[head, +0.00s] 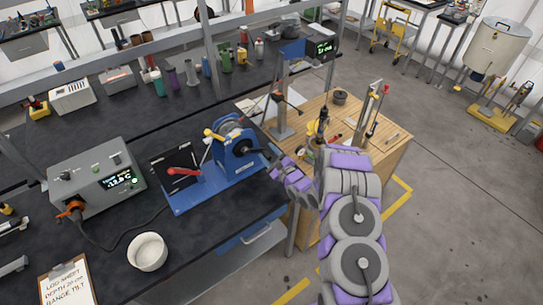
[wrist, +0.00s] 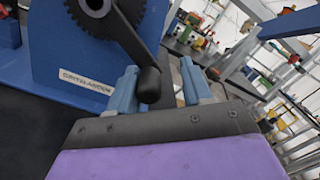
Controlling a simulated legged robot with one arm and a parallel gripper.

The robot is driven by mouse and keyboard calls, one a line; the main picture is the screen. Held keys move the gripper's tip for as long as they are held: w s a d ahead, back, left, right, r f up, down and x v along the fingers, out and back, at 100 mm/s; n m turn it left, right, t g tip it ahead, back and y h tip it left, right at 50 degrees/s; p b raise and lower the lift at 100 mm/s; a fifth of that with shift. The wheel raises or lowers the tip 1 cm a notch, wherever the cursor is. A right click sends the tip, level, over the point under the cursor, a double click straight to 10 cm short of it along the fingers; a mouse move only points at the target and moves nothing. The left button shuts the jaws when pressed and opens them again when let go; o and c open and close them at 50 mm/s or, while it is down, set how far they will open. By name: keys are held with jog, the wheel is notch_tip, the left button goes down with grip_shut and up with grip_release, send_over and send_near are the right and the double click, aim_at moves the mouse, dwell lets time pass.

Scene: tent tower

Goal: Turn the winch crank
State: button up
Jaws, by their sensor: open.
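The blue winch (head: 236,150) stands on a blue base plate on the black bench in the head view. Its blue housing (wrist: 75,45) fills the left of the wrist view. The black crank arm (wrist: 128,38) slants down from a toothed hub and ends in a dark, rounded handle (wrist: 149,85). My gripper (wrist: 159,66) is open, its two blue-grey fingers on either side of the handle. The handle looks nearer the left finger; I cannot tell whether they touch. In the head view my gripper (head: 277,168) is at the winch's right side, and the crank handle is hard to make out.
A grey control box (head: 97,180) with a display stands left of the winch. A wooden table (head: 385,150) with tools stands right of my gripper.

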jog(key=shift+s, duration=0.1)
jog(key=shift+s+d+f, duration=0.1)
jog(key=shift+s+d, duration=0.05)
jog(key=shift+s, duration=0.1)
jog(key=v, duration=1.6)
jog(key=shift+s+d, duration=0.2)
jog(key=shift+d, duration=0.05)
jog(key=shift+c, duration=0.5)
